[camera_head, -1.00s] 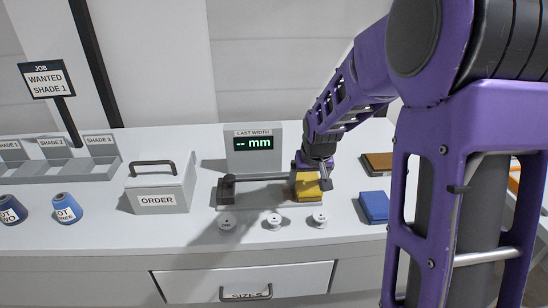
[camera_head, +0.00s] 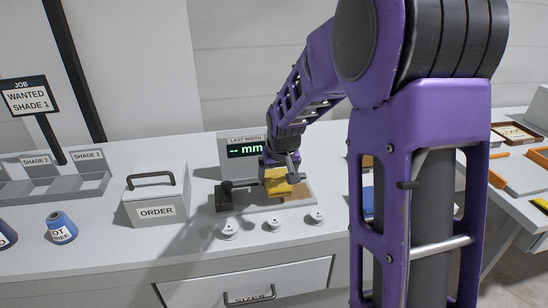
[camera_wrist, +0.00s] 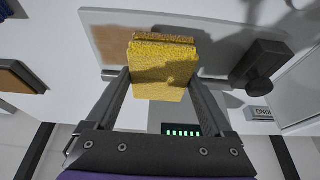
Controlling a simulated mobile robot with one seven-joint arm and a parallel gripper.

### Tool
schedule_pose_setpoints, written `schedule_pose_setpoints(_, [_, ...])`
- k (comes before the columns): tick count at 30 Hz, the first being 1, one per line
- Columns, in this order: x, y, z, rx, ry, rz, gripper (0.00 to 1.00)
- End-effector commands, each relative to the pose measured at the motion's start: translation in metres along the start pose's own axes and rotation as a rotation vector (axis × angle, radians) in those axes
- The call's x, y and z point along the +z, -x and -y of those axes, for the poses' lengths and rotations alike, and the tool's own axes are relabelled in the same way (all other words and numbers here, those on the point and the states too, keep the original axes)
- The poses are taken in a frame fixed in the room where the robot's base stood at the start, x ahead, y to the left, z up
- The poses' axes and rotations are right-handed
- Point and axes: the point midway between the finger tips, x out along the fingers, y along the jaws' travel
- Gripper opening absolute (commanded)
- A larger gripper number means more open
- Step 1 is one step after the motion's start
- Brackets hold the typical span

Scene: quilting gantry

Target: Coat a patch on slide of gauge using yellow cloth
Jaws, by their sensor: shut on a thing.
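My gripper (camera_head: 278,168) is shut on the yellow cloth (camera_head: 277,184), a thick folded pad. The cloth shows between my fingers in the wrist view (camera_wrist: 165,68). It is over the gauge's flat slide plate (camera_head: 258,206); I cannot tell whether it touches. A tan patch (camera_head: 299,193) shows on the plate right of the cloth, and in the wrist view (camera_wrist: 108,42) on its left. The gauge's dark end block (camera_head: 224,197) is at the plate's left end. The gauge display (camera_head: 244,151) behind reads "-- mm" and is partly hidden by my arm.
Three pale round knobs (camera_head: 273,223) stand in front of the gauge. The ORDER box (camera_head: 155,202) is to its left, with a blue spool (camera_head: 61,228) beyond. A blue block (camera_head: 368,201) on the right is mostly hidden by my arm. A SIZES drawer (camera_head: 290,279) is below.

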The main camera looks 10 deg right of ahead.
Motion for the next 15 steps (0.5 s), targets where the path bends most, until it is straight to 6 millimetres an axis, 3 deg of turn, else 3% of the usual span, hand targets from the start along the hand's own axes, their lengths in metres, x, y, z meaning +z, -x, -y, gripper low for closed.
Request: schedule_pose_setpoints(15, [-0.024, 0.043, 0.002, -0.001, 0.001, 0.000, 0.42])
